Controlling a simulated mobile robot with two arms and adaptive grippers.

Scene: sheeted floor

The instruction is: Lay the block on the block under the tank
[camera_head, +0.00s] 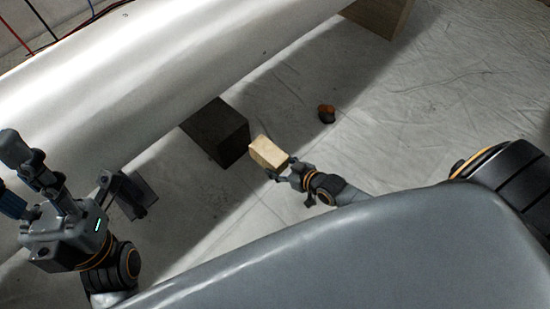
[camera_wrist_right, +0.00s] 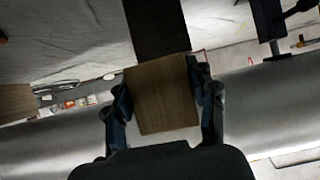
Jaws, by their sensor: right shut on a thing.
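A light wooden block (camera_head: 268,153) is held in my right gripper (camera_head: 282,170), close to the right side of the dark block. In the right wrist view the held block (camera_wrist_right: 163,95) sits between the two fingers of my right gripper (camera_wrist_right: 163,100). The dark block (camera_head: 216,131) stands on the floor at the lower edge of the big white tank (camera_head: 150,65). It also shows in the right wrist view (camera_wrist_right: 157,28), beyond the held block. My left gripper (camera_head: 50,190) is raised at the far left, with its fingers apart and nothing between them.
Another wooden block (camera_head: 380,14) stands under the tank's far end at the top right. A dark grey object (camera_head: 136,194) shows beside my left gripper. The floor at the right is mostly clear.

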